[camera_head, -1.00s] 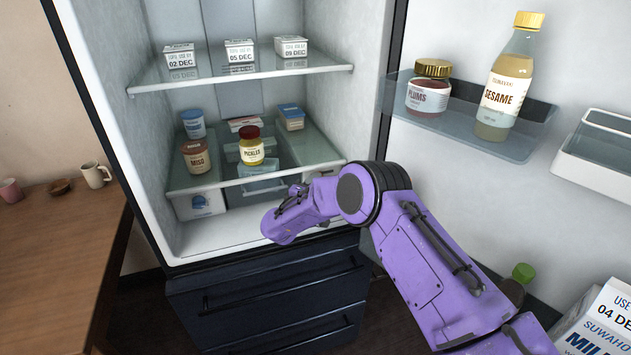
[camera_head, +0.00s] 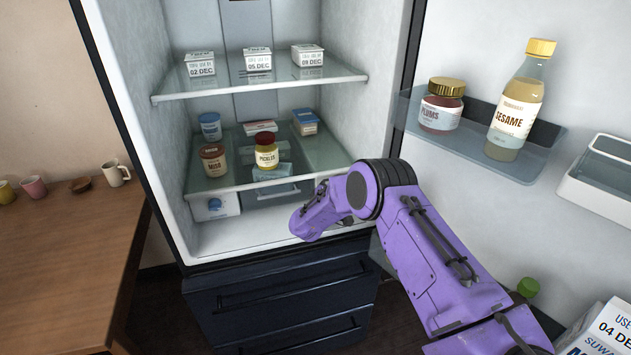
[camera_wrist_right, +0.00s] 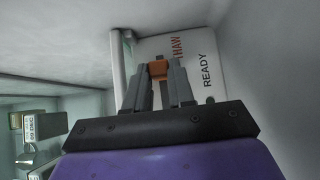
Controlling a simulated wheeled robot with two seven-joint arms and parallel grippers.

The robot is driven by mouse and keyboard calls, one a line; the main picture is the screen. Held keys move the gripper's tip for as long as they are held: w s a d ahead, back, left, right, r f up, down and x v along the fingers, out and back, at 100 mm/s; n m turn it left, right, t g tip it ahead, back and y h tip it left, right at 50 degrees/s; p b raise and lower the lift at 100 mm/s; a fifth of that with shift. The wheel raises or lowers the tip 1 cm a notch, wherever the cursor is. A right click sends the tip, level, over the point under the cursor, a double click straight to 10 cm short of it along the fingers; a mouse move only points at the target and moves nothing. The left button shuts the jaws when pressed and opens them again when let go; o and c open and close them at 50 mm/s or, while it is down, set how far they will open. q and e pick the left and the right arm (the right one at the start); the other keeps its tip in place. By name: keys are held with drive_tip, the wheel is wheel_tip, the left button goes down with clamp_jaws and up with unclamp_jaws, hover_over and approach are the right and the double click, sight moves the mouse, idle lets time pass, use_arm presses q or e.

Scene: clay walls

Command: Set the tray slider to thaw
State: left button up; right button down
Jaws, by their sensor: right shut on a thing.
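My right gripper (camera_wrist_right: 158,80) is shut on the orange slider knob (camera_wrist_right: 158,68) in the right wrist view. The knob sits at a white panel (camera_wrist_right: 205,55) printed with a red word, partly cut off by the finger and reading "HAW", and a black "READY". The knob is beside the red word, on its left in the picture. In the head view my purple right arm (camera_head: 430,250) reaches from the right into the lower part of the fridge. The arm hides its fingertips and the slider there. My left gripper is not in view.
A glass shelf (camera_head: 255,184) above the hand holds a miso jar (camera_head: 214,160), a pickles jar (camera_head: 266,152) and other containers. The open door's rack (camera_head: 450,138) carries plums (camera_head: 441,105) and a sesame bottle (camera_head: 515,105). A wooden table (camera_head: 70,260) stands at left.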

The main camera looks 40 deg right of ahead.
drive_tip(key=shift+s+d, duration=0.1)
drive_tip(key=shift+d, duration=0.15)
drive_tip(key=c, duration=1.2)
unclamp_jaws()
drive_tip(key=shift+c, duration=0.2)
drive_tip(key=shift+d, duration=0.15)
drive_tip(key=shift+a, duration=0.2)
drive_tip(key=b+v, duration=0.1)
drive_tip(key=v, duration=0.9)
drive_tip(key=shift+s, duration=0.15)
